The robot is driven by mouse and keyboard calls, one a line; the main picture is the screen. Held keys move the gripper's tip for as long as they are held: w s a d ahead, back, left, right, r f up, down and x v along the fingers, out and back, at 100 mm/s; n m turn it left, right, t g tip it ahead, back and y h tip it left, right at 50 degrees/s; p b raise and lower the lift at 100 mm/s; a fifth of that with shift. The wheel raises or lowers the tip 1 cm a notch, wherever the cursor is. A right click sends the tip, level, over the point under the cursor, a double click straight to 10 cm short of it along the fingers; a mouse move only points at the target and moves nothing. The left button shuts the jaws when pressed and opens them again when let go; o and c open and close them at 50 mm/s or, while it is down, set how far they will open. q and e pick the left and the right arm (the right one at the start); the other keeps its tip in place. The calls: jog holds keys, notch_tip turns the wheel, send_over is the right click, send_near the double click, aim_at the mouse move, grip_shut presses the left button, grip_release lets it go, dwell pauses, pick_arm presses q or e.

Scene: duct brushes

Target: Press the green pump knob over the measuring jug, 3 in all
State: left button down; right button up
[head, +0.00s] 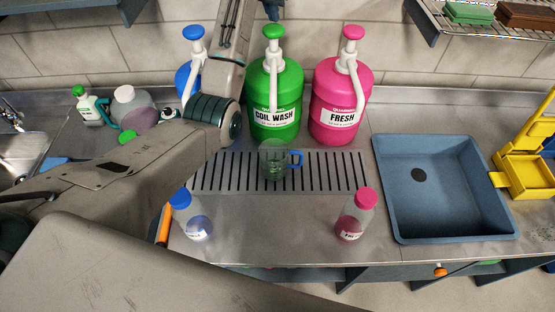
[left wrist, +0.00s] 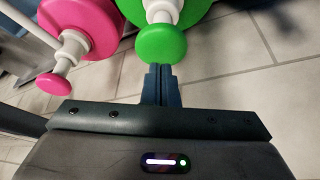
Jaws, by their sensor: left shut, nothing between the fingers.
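The green pump knob (head: 273,32) tops the white pump of the green COIL WASH jug-bottle (head: 274,90). The clear measuring jug (head: 272,165) with a blue handle stands upright on the slotted drain grate, below the green bottle's white spout. My left gripper (head: 272,12) is shut and empty, fingers just above the green knob. In the left wrist view the closed fingertips (left wrist: 160,70) appear right at the edge of the green knob (left wrist: 161,44); I cannot tell whether they touch. The jug's contents are hard to make out. My right gripper is not in view.
A pink FRESH pump bottle (head: 341,100) stands right of the green one, a blue one (head: 187,78) left, partly behind my arm. Small blue-capped (head: 193,218) and pink-capped (head: 354,215) bottles stand in front. A blue-grey basin (head: 440,220) is at right.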

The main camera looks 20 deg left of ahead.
aim_at(272, 29)
pick_arm(q)
jog(key=shift+f, duration=0.15)
jog(key=shift+f, duration=2.6)
jog(key=shift+r, duration=2.75)
jog(key=shift+r, duration=3)
